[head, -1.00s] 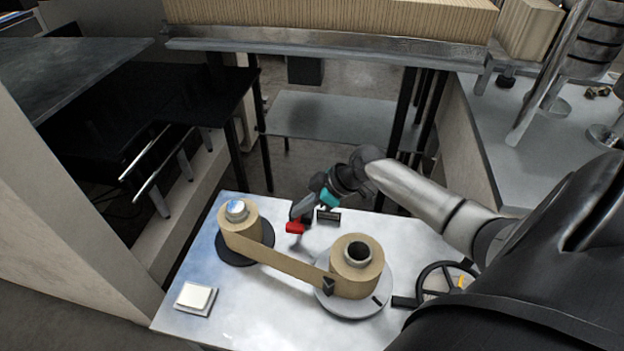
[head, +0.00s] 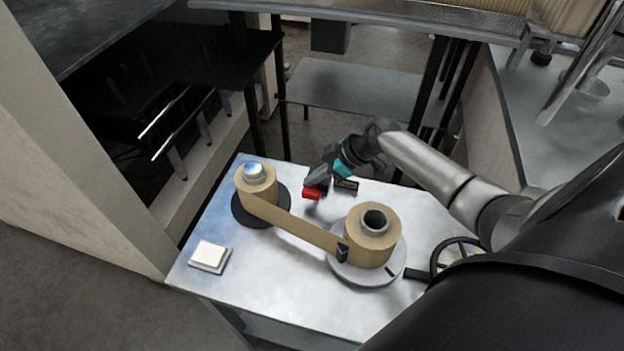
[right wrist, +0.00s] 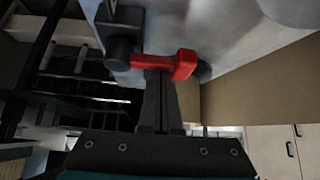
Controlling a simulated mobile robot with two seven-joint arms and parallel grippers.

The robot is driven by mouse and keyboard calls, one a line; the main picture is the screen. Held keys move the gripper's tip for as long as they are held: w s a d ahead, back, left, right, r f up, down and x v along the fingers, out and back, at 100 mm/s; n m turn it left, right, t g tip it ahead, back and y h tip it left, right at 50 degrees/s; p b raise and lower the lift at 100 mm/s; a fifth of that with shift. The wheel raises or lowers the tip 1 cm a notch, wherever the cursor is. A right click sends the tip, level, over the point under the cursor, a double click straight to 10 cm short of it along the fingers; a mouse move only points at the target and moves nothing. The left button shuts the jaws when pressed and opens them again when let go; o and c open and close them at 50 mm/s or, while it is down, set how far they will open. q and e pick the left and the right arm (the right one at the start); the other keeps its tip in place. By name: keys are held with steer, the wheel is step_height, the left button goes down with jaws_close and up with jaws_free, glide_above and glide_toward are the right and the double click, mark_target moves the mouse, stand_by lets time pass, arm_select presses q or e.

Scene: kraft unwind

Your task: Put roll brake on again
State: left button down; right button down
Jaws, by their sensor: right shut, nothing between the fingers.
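A red lever (head: 312,194), likely the roll brake's handle, is at the table's far side between the two kraft rolls. In the right wrist view the red lever (right wrist: 168,64) runs from a black mount (right wrist: 120,32) to a thicker end block. My right gripper (head: 318,182) is shut and empty beside the lever. Its fingers (right wrist: 160,88) meet the lever's edge in the wrist view; I cannot tell if they touch it. A kraft paper web (head: 295,228) runs between the left roll (head: 257,188) and the right roll (head: 370,240). My left gripper is not in view.
A black handwheel (head: 440,262) stands right of the right roll. A white switch plate (head: 210,255) is on the table's left front. A small dark block (head: 346,187) sits right of the lever. The table (head: 280,295) is bare in front of the rolls.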

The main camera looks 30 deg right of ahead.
steer(key=n+b, duration=0.1)
steer(key=b, duration=0.1)
steer(key=d+n+g+y+b, duration=0.1)
steer(key=b, duration=0.1)
steer(key=s+n+g+b, duration=0.1)
steer(key=b, duration=0.1)
steer(key=shift+d+f+n, duration=0.15)
steer(key=shift+f+n, duration=0.1)
steer(key=shift+n, duration=0.05)
steer(key=shift+s+d+r+n+g+y+b, duration=0.1)
steer(key=shift+s+d+n+g+y+b, duration=0.15)
steer(key=shift+n+g+y+b, duration=0.4)
steer(key=shift+d+t+h, duration=0.1)
steer(key=shift+t+h, duration=0.15)
steer(key=shift+s+d+r, duration=0.15)
steer(key=shift+d, duration=0.25)
steer(key=shift+s+d+r, duration=0.1)
steer(key=shift+d+r, duration=0.1)
steer(key=shift+r, duration=0.05)
steer(key=v, duration=1.4)
steer(key=shift+r+p, duration=0.3)
steer(key=shift+p, duration=0.1)
